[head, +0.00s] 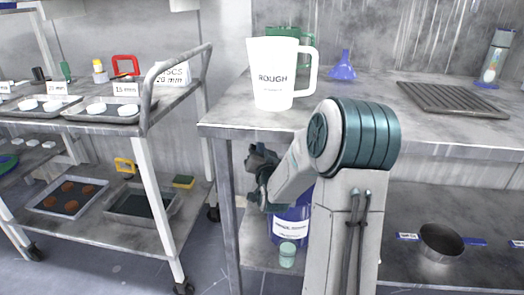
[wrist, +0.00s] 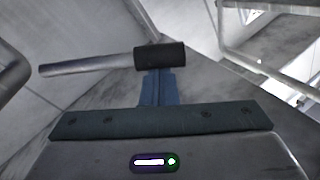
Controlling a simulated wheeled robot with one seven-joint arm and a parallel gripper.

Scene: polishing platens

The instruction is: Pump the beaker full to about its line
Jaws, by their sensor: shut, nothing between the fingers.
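My gripper (head: 256,160) is a dark shape beside the table's left front leg in the head view. In the wrist view its fingers (wrist: 157,88) are together and empty, pointing at a black grip (wrist: 160,57) on a grey metal rod (wrist: 90,66); I cannot tell if they touch it. A blue drum (head: 289,228) with a white label stands on the lower shelf, partly hidden by my arm; its top is hidden. A small pale green beaker (head: 287,255) stands in front of the drum. Its line and its level are too small to tell.
The table (head: 225,118) above the shelf holds a white ROUGH jug (head: 275,82), a blue funnel (head: 342,66) and a dark grate (head: 452,98). A steel pan (head: 442,240) sits on the lower shelf at right. A trolley (head: 150,160) stands at left.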

